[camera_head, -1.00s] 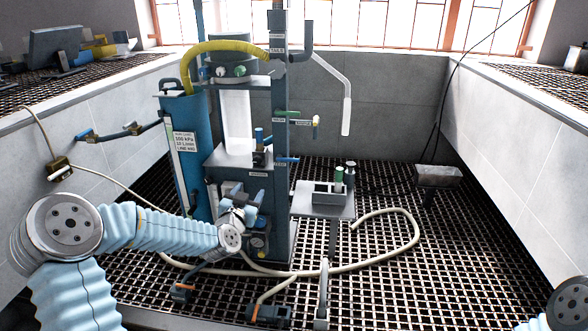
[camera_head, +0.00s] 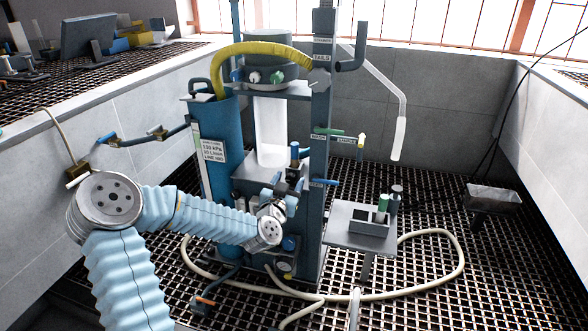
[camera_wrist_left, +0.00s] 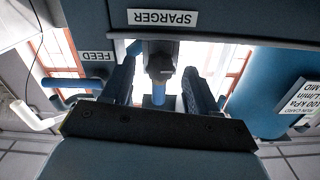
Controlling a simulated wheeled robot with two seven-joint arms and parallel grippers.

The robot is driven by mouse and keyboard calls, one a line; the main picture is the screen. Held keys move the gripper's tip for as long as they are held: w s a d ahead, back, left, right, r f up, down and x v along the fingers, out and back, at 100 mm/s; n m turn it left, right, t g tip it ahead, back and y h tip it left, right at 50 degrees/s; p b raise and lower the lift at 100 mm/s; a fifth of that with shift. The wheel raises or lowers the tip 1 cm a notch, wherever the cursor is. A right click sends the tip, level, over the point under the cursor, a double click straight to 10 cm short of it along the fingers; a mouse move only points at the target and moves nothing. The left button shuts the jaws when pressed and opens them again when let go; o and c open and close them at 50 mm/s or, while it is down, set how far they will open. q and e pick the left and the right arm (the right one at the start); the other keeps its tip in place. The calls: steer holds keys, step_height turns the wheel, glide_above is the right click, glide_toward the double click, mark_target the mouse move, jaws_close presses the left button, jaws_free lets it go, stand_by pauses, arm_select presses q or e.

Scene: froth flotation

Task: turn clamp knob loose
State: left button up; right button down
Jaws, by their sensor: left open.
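A small dark knob (camera_wrist_left: 160,67) on a blue stem (camera_wrist_left: 158,94) shows in the wrist view, between the spread fingers of my left gripper (camera_wrist_left: 158,82). I take it for the clamp knob, though no label marks it. The fingers stand apart on either side, and I see no contact. In the head view my left gripper (camera_head: 283,190) is in front of the blue-grey flotation column (camera_head: 318,130), just below a blue-topped fitting (camera_head: 295,151). The gripper and wrist hide part of the column's lower front there. My right gripper is out of view.
The SPARGER panel (camera_wrist_left: 163,18) is close to the fingers. A blue tank (camera_head: 222,180) stands left of the column, with a yellow hose (camera_head: 262,52) above. A side shelf (camera_head: 345,240) is at the right. A pale hose (camera_head: 455,275) loops over the grating floor.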

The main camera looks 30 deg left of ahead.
arm_select(q)
steer(key=shift+w, duration=0.3)
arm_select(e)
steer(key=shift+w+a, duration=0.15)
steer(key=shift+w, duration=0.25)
arm_select(q)
steer(key=shift+c, duration=0.4)
steer(key=c, duration=1)
steer(key=shift+o, duration=0.2)
steer(key=shift+a+f+b, duration=0.1)
steer(key=shift+f+b, duration=0.05)
steer(key=shift+b, duration=0.4)
steer(key=n+b, duration=0.4)
steer(key=b, duration=0.4)
steer(key=shift+f, duration=0.15)
steer(key=n+b, duration=0.7)
steer(key=b, duration=0.2)
steer(key=shift+n, duration=0.4)
steer(key=shift+n+b, duration=1.2)
steer(key=shift+b, duration=0.2)
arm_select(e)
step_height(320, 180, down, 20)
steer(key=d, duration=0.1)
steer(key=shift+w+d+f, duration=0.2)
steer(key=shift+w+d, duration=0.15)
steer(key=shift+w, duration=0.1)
arm_select(q)
steer(key=shift+r, duration=0.2)
